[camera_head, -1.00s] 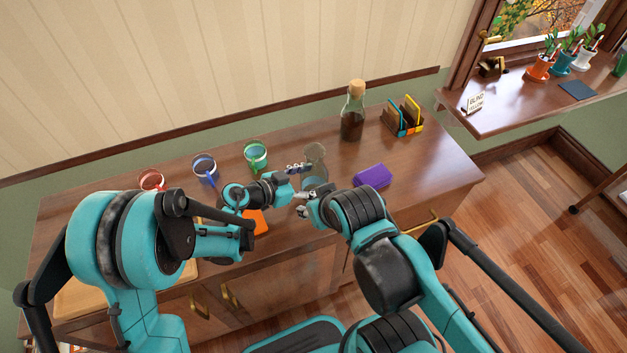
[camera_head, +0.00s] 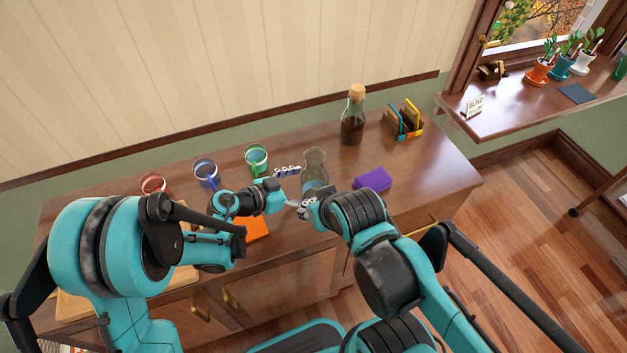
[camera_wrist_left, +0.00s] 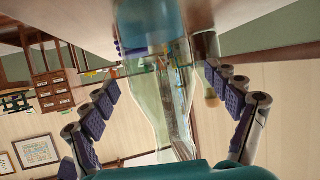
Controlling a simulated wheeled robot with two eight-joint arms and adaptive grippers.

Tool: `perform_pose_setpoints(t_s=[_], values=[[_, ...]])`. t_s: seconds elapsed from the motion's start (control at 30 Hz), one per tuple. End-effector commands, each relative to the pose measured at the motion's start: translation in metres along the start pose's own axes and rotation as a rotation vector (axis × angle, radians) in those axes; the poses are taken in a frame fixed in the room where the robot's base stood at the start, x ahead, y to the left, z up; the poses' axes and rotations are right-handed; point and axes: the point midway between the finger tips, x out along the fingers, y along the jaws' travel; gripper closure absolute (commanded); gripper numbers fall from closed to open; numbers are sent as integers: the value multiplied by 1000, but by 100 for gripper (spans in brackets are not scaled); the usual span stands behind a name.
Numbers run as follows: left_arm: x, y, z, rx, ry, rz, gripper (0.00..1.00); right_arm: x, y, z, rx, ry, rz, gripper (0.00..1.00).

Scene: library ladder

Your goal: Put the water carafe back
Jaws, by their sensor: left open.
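The water carafe (camera_head: 315,168) is clear glass with bluish water low inside. It stands upright on the wooden cabinet top, left of the purple block. My left gripper (camera_head: 290,187) is open just left of the carafe, its fingers pointing at it. In the left wrist view the carafe (camera_wrist_left: 152,95) shows upside down between the spread fingers (camera_wrist_left: 165,118), with a gap on both sides. My right gripper (camera_head: 307,210) is close in front of the carafe; its fingers are too small and partly hidden to tell their state.
A corked bottle (camera_head: 352,118) and a card holder (camera_head: 403,120) stand behind right. A purple block (camera_head: 372,180) lies right of the carafe, an orange one (camera_head: 252,229) in front left.

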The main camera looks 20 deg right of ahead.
Motion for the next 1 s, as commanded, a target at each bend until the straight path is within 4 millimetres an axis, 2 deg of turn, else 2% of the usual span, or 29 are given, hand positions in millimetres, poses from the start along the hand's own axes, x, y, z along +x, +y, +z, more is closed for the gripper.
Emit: perform_pose_setpoints(t_s=[0.03, 0.2, 0.4, 0.53, 0.77, 0.87, 0.97, 1.0], values=[[-14, -1, -2, -2, 0, -4, 12, -5, 0, -4, 0, 0, 0, 60], [-53, -1, -2, -2, 0, -4, 12, -12, 0, -9, 0, 0, 0, 60], [-84, -1, -2, -1, 0, -2, 12, -18, 0, -12, 0, 0, 0, 60], [-92, 0, -1, -1, 1, -1, 12, -18, 0, -13, 0, 0, 0, 60], [-94, 0, -2, 1, 4, -2, 12, -18, 0, -13, 0, 0, 0, 60], [-100, -10, -20, 20, 52, -50, 12, -18, 0, -13, 0, 0, 0, 60], [-124, -38, -68, 64, 174, -195, 12, -18, 0, -13, 0, 0, 0, 60], [-142, -55, -93, 82, 236, -288, 12, -18, 0, -13, 0, 0, 0, 60]])
